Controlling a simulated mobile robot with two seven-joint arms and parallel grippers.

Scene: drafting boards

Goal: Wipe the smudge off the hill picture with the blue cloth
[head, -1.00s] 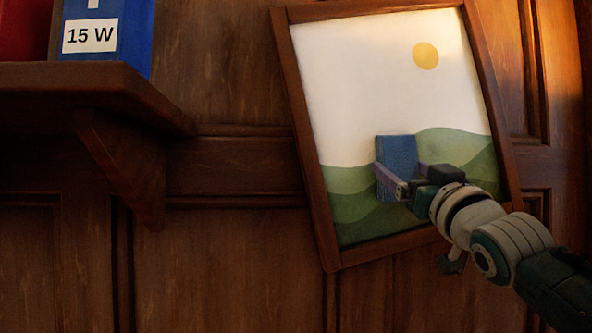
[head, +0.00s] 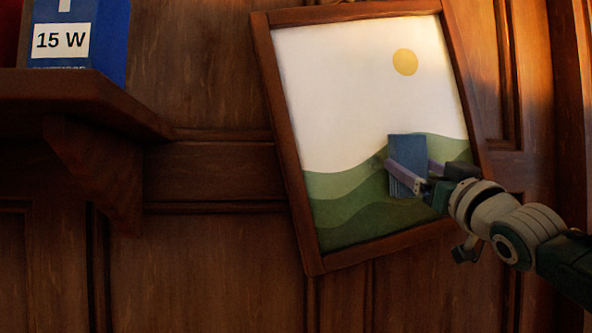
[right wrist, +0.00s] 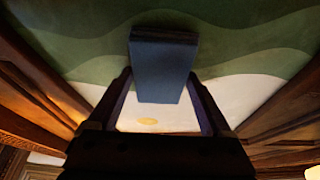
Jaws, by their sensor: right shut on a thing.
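The hill picture (head: 340,110) hangs tilted on the wall in a brown frame, with green hills, a pale sky and a yellow sun. My right gripper (head: 411,170) is shut on the blue cloth (head: 406,148) in front of the hills, right of the picture's middle. A faint dark patch, perhaps the smudge (head: 378,160), shows just left of the cloth; the cloth may hide part of it. In the right wrist view the cloth (right wrist: 162,75) sits between the fingers against the picture; I cannot tell if it touches. My left gripper is not in view.
A dark wooden shelf (head: 75,105) juts out at the left, with a blue box (head: 105,45) labelled 15 W and part of a red thing on it. Bare panelled wall (head: 215,230) lies between shelf and picture.

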